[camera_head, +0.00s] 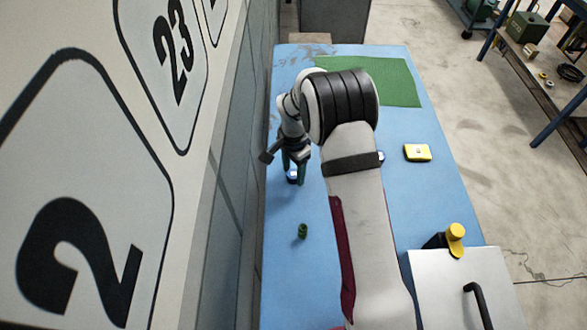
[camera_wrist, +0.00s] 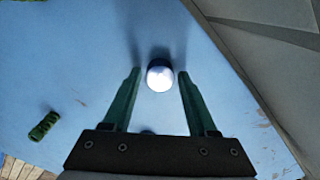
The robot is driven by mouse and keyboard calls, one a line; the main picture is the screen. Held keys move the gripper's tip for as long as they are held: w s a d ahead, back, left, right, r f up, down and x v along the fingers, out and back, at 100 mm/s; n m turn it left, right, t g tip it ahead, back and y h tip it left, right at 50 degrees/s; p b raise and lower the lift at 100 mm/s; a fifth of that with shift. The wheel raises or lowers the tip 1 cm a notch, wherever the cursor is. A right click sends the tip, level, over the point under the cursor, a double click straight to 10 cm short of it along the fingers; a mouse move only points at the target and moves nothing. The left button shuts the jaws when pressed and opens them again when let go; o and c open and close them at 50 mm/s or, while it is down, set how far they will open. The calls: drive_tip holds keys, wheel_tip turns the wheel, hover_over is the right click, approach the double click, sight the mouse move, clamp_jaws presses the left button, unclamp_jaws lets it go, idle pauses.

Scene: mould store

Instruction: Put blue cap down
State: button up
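The blue cap (camera_head: 292,178) is a small round piece with a pale top and a blue side, near the left edge of the blue table. In the wrist view the cap (camera_wrist: 160,76) sits between the tips of my gripper's two green fingers (camera_wrist: 160,80), with a narrow gap showing on each side. My gripper (camera_head: 295,165) points down over the cap in the head view. It looks open, with the cap apart from both fingers. The cap appears to be on or very near the table; its underside is hidden.
A yellow block (camera_head: 417,152) lies to the right, and a green mat (camera_head: 398,85) at the far end. A wall (camera_head: 225,180) runs close along the left. My arm hides part of the table.

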sight(293, 173)
drive_tip(key=shift+o, duration=0.7)
drive_tip(key=shift+r, duration=0.1)
wheel_tip(293, 173, up, 11)
drive_tip(key=s+d+r+n, duration=0.1)
drive_tip(key=s+d+r, duration=0.2)
drive_tip(key=s+r, duration=0.5)
drive_tip(key=s+d+r+n+y, duration=0.1)
drive_tip(key=s, duration=1.1)
drive_tip(key=s+d+n, duration=0.2)
drive_tip(key=s, duration=1)
drive_tip(key=shift+r+n+y, duration=0.3)
drive_tip(key=shift+r+y, duration=0.05)
drive_tip(key=shift+y, duration=0.05)
